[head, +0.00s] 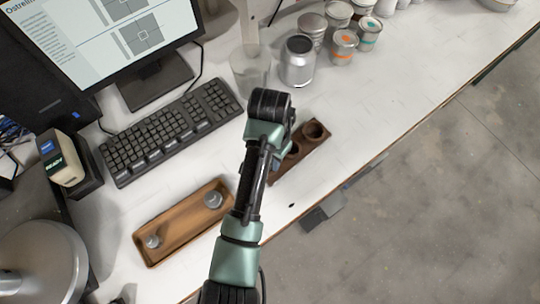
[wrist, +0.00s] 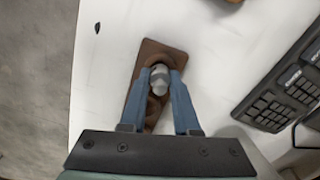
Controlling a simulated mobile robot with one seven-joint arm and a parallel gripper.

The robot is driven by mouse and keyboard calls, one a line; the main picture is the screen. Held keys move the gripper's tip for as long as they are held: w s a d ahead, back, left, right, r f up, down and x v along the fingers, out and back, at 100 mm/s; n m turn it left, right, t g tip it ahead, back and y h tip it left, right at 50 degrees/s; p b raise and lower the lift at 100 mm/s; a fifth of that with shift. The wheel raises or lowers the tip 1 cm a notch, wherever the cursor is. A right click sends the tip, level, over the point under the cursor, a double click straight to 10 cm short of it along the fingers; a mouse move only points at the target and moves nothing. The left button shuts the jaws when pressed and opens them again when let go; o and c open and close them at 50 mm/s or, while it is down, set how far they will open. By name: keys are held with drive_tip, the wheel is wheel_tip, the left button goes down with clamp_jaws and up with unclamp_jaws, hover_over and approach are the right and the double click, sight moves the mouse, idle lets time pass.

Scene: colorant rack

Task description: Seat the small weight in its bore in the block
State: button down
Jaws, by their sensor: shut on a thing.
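The dark brown block (head: 306,148) lies on the table beside my arm in the head view. Two round bores show there, and its lower left end is hidden behind my arm. In the wrist view the block (wrist: 174,53) lies under my fingers. My gripper (wrist: 160,74) is shut on a grey metal weight (wrist: 160,82). The weight is above or at the block's upper bore in that view; I cannot tell how deep it sits. A lower bore (wrist: 153,107) shows between my fingers. My fingertips are hidden in the head view.
A wooden tray (head: 182,224) holds two grey weights (head: 152,241) (head: 212,198) left of my arm. A keyboard (head: 170,130) lies left. A clear beaker (head: 249,72), a silver can (head: 297,62) and several paint tins stand behind. The table's front edge is right of the block.

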drive_tip(key=shift+f+b, duration=0.3)
drive_tip(key=shift+f, duration=0.25)
drive_tip(key=shift+r, duration=0.1)
idle(0.5)
drive_tip(key=shift+r+p, duration=0.5)
drive_tip(key=shift+p, duration=0.3)
